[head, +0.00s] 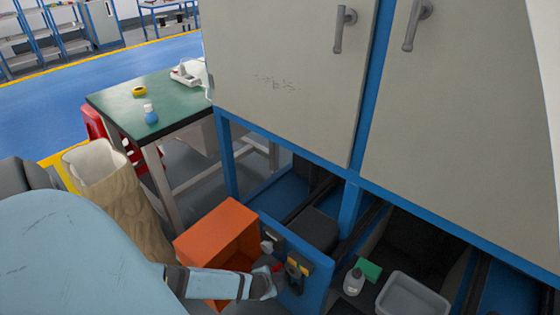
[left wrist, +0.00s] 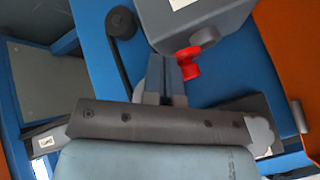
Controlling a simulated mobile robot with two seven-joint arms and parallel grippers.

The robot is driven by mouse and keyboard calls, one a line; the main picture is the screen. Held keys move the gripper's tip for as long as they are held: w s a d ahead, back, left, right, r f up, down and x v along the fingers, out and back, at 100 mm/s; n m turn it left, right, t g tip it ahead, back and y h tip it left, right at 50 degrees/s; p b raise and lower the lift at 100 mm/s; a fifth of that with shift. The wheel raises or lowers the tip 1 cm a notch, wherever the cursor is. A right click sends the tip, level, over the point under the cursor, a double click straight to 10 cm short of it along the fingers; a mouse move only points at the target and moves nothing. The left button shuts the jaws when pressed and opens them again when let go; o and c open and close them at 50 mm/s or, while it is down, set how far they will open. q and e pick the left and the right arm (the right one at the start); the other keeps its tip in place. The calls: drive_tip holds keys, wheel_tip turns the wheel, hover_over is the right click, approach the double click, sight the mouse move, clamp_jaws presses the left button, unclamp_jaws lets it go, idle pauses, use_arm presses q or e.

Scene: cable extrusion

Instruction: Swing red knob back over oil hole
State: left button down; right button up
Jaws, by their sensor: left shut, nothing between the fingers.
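The red knob (left wrist: 189,64) is in the upper middle of the left wrist view, below a grey box (left wrist: 207,34). In the head view, a small dark red part (head: 277,266) shows beside my left gripper (head: 264,285), at the blue machine panel. My left gripper (left wrist: 165,64) is shut with nothing between its fingers. Its fingertips are just left of the knob; I cannot tell whether they touch it. I cannot make out the oil hole. My right gripper is not in view.
An orange bin (head: 218,236) stands left of the blue panel (head: 313,272), close to my left arm. A yellow and black fitting (head: 298,265) is on the panel. A black round part (left wrist: 122,23) sits left of the grey box. A grey tray (head: 412,296) and bottle (head: 353,281) are at right.

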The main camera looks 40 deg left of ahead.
use_arm(q)
drive_tip(key=a+m+p, duration=0.1)
drive_tip(key=a, duration=0.1)
drive_tip(key=a+m+h+p, duration=0.1)
drive_tip(key=a+p, duration=0.1)
drive_tip(key=shift+s+a, duration=0.2)
drive_tip(key=shift+a, duration=0.05)
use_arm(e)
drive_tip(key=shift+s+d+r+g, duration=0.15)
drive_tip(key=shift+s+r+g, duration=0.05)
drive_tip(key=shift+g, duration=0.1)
use_arm(q)
drive_tip(key=shift+w, duration=0.1)
